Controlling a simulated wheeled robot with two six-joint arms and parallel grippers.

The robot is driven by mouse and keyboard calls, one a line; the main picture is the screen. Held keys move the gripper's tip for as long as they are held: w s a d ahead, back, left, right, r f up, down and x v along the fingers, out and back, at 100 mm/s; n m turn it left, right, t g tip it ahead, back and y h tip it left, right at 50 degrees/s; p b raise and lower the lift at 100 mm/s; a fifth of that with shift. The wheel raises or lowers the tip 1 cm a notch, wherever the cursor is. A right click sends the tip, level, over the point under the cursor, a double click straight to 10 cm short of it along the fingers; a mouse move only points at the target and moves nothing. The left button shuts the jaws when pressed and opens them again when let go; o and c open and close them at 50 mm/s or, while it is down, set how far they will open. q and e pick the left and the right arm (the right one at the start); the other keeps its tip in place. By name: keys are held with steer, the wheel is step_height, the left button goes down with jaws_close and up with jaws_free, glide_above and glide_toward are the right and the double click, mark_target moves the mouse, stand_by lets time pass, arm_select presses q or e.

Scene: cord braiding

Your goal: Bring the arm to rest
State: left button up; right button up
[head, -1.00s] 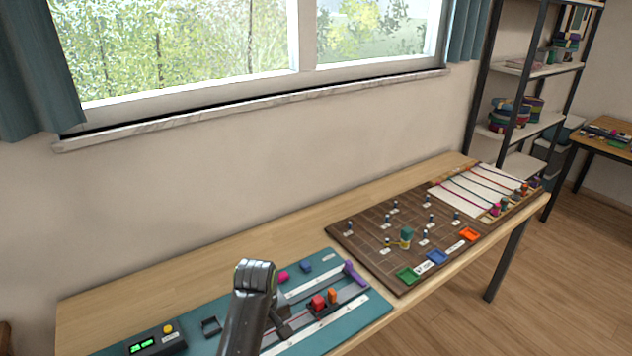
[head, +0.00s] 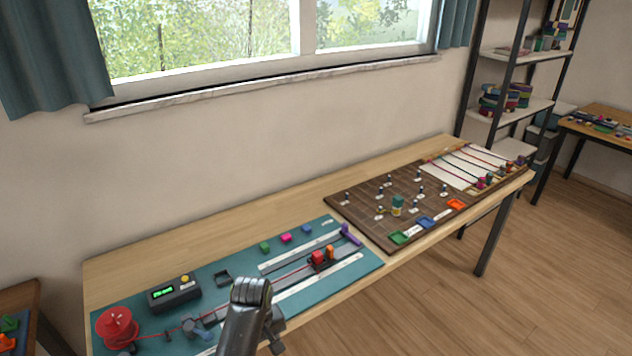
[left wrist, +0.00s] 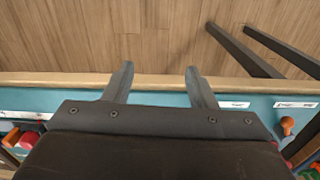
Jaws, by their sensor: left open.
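My left arm rises from the bottom edge in the head view, its dark wrist (head: 250,292) over the front part of the teal mat (head: 225,262). The fingers are hard to make out there. In the left wrist view my left gripper (left wrist: 157,82) is open, with two dark fingers apart and nothing between them. The fingertips show against the bench's front edge (left wrist: 60,79) and the floor beyond. My right gripper is in neither view.
The mat holds a red cord spool (head: 117,327), a dark box with a green display (head: 173,294), and a rail with a red block (head: 318,257). A brown pegboard (head: 365,207) lies to the right. Floor (head: 420,310) before the bench is clear.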

arm_select(q)
steer(key=s+a+f+m+b, duration=0.1)
steer(key=s+a+f, duration=0.3)
steer(key=f, duration=0.5)
steer(key=s+a+f+m+b, duration=0.1)
steer(key=s+f, duration=0.4)
steer(key=f, duration=0.4)
steer(key=s+a+f+m+b, duration=0.1)
steer(key=s+a+f, duration=0.3)
steer(key=f, duration=0.5)
steer(key=s+a+f+m, duration=0.1)
steer(key=s+a+f, duration=0.2)
steer(key=s, duration=0.7)
steer(key=s+a+f+m+b, duration=0.1)
steer(key=s+a+f, duration=0.2)
steer(key=s+f, duration=0.3)
steer(key=s+a+f+t+y+b, duration=0.1)
steer(key=s+a+f, duration=0.2)
steer(key=s, duration=1.1)
step_height(320, 180, down, 2)
steer(key=shift+s+a+f+m, duration=0.15)
steer(key=shift+s+f+m, duration=0.1)
steer(key=shift+m, duration=0.15)
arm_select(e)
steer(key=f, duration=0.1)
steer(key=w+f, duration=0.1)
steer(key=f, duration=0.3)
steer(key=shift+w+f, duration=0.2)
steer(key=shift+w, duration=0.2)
